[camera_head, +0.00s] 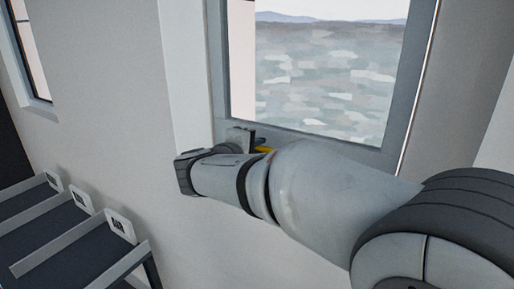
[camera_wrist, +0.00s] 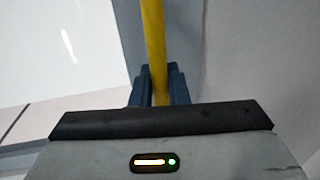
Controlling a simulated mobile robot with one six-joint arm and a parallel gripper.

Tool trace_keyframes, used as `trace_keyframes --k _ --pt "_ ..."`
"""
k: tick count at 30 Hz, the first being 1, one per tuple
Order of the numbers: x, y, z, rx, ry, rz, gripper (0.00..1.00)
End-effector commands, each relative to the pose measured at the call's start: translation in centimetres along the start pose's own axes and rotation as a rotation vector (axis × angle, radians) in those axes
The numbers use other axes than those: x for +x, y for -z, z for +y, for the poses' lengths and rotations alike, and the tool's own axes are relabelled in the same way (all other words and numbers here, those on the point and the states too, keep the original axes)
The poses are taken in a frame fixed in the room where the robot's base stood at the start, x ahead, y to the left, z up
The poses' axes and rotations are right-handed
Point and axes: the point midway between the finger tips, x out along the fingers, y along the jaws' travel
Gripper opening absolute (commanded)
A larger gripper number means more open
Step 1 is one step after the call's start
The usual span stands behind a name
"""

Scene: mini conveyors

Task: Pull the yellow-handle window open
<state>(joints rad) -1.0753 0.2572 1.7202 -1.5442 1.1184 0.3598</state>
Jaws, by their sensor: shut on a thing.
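The window (camera_head: 399,80) has a grey frame around a pane with hills and a pale patchy landscape behind it. A thin bright line runs down its right edge; I cannot tell whether it is a gap. Its yellow handle (camera_head: 264,149) shows only as a small piece behind my arm, near the bottom left of the frame. In the wrist view the handle (camera_wrist: 153,35) is a long yellow bar running down between the dark fingers. My gripper (camera_wrist: 159,85) is shut on the handle. In the head view my gripper (camera_head: 240,138) is mostly hidden by my wrist.
Dark conveyors (camera_head: 75,255) with grey side rails and small white boxes stand at the lower left. Another window (camera_head: 32,50) is at the upper left. A plain white wall (camera_head: 110,100) lies between them. My arm fills the lower right.

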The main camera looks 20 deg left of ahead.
Motion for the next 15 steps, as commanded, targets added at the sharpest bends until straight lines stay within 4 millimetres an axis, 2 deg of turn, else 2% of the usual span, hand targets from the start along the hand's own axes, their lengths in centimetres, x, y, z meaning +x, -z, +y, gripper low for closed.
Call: trace_keyframes --k 9,11,15 --pt "0.3 -0.1 -0.1 0.0 -0.002 -0.002 0.0" --pt "1.1 -0.1 -0.2 0.002 -0.01 -0.004 0.0" --pt "4.5 0.0 0.0 0.006 -0.051 -0.005 0.0"
